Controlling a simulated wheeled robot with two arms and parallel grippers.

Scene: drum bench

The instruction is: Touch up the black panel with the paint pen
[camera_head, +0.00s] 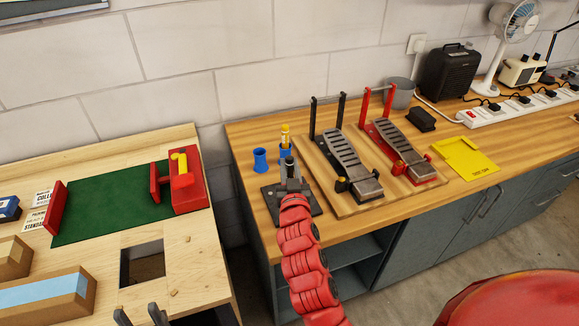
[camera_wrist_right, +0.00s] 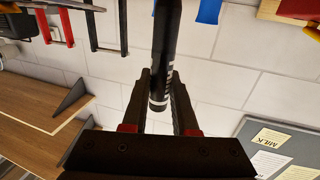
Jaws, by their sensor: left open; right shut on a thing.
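My right gripper (camera_head: 289,170) is at the front left of the right-hand bench and shut on a black pen. In the right wrist view the black pen (camera_wrist_right: 166,55), with white lettering, sits between the finger ends of my right gripper (camera_wrist_right: 160,95). In the head view the pen is hard to make out behind the fingers. A dark flat plate (camera_head: 312,205) lies on the bench under that gripper; I cannot tell if it is the black panel. My left gripper (camera_head: 140,316) is open and empty at the bottom edge, near the left bench.
Blue cups (camera_head: 259,159) stand behind my right gripper, one with a yellow-topped item (camera_head: 285,134). A board (camera_head: 325,203) with a black pedal (camera_head: 350,165) and a red pedal (camera_head: 400,150) is to the right. A yellow plate (camera_head: 467,160) lies further right. A gap separates the benches.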

